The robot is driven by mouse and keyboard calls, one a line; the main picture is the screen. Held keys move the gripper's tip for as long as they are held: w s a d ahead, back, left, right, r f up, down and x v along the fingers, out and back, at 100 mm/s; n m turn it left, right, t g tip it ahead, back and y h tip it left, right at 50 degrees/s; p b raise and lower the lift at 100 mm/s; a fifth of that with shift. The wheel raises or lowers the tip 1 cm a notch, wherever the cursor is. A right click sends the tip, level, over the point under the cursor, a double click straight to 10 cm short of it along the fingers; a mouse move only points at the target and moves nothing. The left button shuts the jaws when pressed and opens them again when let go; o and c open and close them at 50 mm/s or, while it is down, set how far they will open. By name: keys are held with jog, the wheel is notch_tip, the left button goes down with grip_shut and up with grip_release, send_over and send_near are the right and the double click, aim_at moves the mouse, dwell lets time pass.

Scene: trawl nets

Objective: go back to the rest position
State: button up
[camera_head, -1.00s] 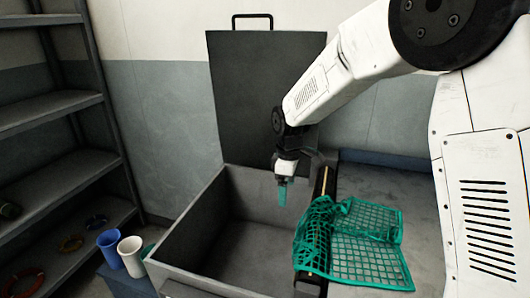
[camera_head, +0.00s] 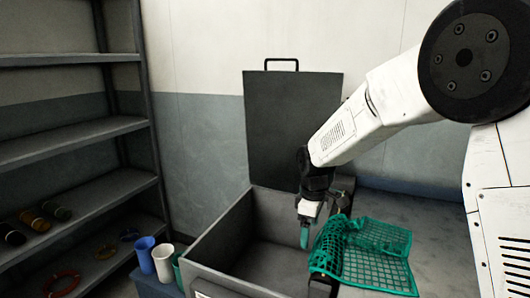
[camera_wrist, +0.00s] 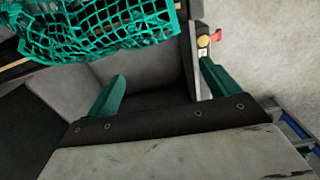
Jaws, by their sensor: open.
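My gripper (camera_head: 304,236) hangs over the open grey box, beside the green net. In the wrist view its two green fingers (camera_wrist: 160,88) stand wide apart with nothing between them. The green trawl net (camera_head: 378,250) is draped over the box's right edge and spreads onto the surface at the right. It also shows at the top of the wrist view (camera_wrist: 100,32), apart from the fingers.
The grey box (camera_head: 216,240) has its dark lid (camera_head: 290,125) raised. Blue (camera_head: 145,256) and white (camera_head: 163,264) cups stand left of it. A shelf (camera_head: 80,140) at the left holds rolls and rings. The upper wall area is clear.

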jog(key=s+d+r+m, duration=0.4)
jog(key=s, duration=0.8)
jog(key=s+d+r+m+t, duration=0.1)
jog(key=s+d+r+m, duration=0.3)
jog(key=s, duration=0.8)
jog(key=s+d+r+m, duration=0.5)
jog(key=s+d+r, duration=0.1)
jog(key=s, duration=0.5)
jog(key=shift+s+r, duration=0.15)
jog(key=shift+s, duration=0.25)
